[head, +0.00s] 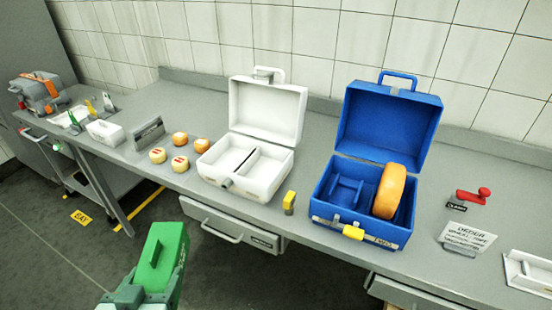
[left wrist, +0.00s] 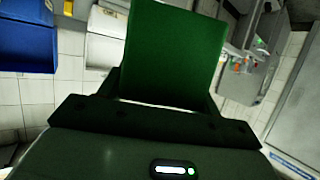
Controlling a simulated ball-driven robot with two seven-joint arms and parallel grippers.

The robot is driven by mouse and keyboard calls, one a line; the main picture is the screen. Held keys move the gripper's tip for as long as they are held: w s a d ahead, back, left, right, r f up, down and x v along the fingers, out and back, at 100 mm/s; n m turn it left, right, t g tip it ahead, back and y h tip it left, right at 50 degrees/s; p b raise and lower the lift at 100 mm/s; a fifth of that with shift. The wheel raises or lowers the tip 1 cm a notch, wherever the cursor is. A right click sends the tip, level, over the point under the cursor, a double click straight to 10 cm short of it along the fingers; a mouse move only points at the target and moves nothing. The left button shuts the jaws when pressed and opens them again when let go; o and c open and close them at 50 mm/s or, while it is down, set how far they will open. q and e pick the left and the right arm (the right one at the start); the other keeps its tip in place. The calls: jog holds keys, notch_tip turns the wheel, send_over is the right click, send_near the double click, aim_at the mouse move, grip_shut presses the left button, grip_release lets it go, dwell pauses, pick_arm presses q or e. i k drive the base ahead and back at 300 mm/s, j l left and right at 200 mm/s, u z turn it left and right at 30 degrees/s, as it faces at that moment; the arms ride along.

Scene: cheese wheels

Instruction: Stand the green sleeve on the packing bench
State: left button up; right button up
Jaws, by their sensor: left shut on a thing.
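The green sleeve (head: 162,252) is in the lower left of the head view, in front of the bench and over the floor. It is a long green block shape, held roughly upright with some tilt. My left gripper (head: 140,294) is shut on its lower part. In the left wrist view the sleeve (left wrist: 172,50) rises from between the fingers of the left gripper (left wrist: 165,95). The grey packing bench (head: 318,155) runs along the wall, apart from the sleeve. My right gripper is not in view.
An open white case (head: 270,188) and an open blue case (head: 330,205) holding an orange cheese wheel (head: 389,190) stand on the bench. Small cheeses (head: 158,156), a yellow block (head: 289,203), a red handle (head: 474,196) and a sign (head: 467,236) are also there. Bare bench shows between the cases.

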aim_at(140, 120)
jog(key=i+j+z, duration=0.1)
jog(key=j, duration=0.5)
jog(key=i+j+z, duration=0.15)
jog(key=j, duration=0.45)
jog(key=i+j+z, duration=0.1)
jog(key=i+j, duration=0.15)
jog(key=j, duration=0.4)
jog(key=i+j+z, duration=0.15)
jog(key=j, duration=0.45)
jog(key=j+z, duration=0.1)
jog(key=j, duration=0.55)
jog(key=i+j+z, duration=0.1)
jog(key=j, duration=0.2)
jog(key=i+j, duration=0.15)
jog(key=j, duration=0.2)
jog(key=i+j+z, duration=0.15)
jog(key=j, duration=0.15)
jog(key=i+j+z, duration=0.1)
jog(key=j, duration=0.25)
jog(key=i+j, duration=0.5)
